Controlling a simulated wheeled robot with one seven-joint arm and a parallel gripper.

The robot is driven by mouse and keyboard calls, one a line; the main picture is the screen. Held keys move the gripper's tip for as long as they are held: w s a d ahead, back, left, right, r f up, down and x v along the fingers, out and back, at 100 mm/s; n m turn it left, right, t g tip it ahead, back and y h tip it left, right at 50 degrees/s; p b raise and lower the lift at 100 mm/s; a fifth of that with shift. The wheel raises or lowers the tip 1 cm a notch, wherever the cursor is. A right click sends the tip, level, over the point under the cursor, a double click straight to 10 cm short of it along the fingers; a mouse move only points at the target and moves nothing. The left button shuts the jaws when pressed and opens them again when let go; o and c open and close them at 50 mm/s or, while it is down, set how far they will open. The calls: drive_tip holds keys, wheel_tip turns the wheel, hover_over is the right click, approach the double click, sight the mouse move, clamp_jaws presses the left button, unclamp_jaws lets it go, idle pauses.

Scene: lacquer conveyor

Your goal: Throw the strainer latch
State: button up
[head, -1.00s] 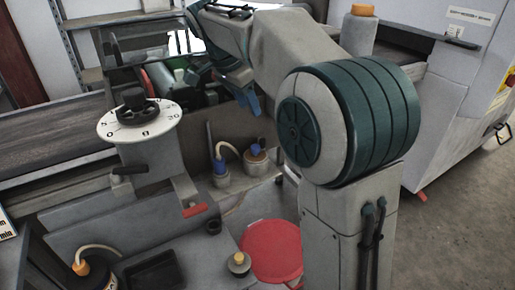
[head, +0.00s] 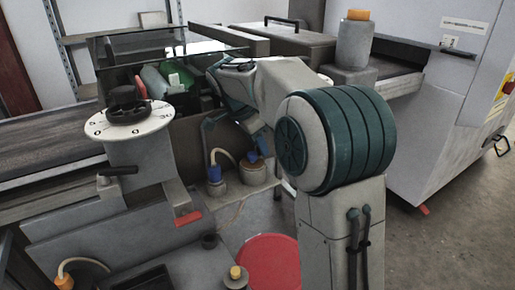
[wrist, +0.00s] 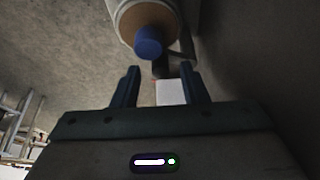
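My gripper (wrist: 160,67) is open, with its two dark blue fingers apart in the wrist view. A canister with a tan end (wrist: 140,20) and a blue cap (wrist: 149,43) is just beyond the fingertips. A short dark part (wrist: 161,68) and a white block (wrist: 171,92) show between the fingers; I cannot tell whether either is the strainer latch or touches a finger.
A white dial drum (head: 135,140) with a black knob stands left, above a red-tipped lever (head: 188,218). A red round stool (head: 268,262) is on the floor. Rollers and a dark glass panel (head: 160,47) are behind. Free floor lies at right.

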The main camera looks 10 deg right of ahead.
drive_tip(key=shift+d+f, duration=0.15)
drive_tip(key=shift+f, duration=0.25)
drive_tip(key=shift+c, duration=0.3)
clamp_jaws()
drive_tip(key=shift+d+n+t+y, duration=0.2)
drive_tip(key=shift+d+n+t, duration=0.2)
drive_tip(key=shift+n, duration=0.7)
drive_tip(key=shift+d+n+t+y, duration=0.2)
drive_tip(key=shift+d+n+t, duration=0.15)
drive_tip(key=shift+n, duration=0.75)
drive_tip(key=shift+o, duration=0.3)
unclamp_jaws()
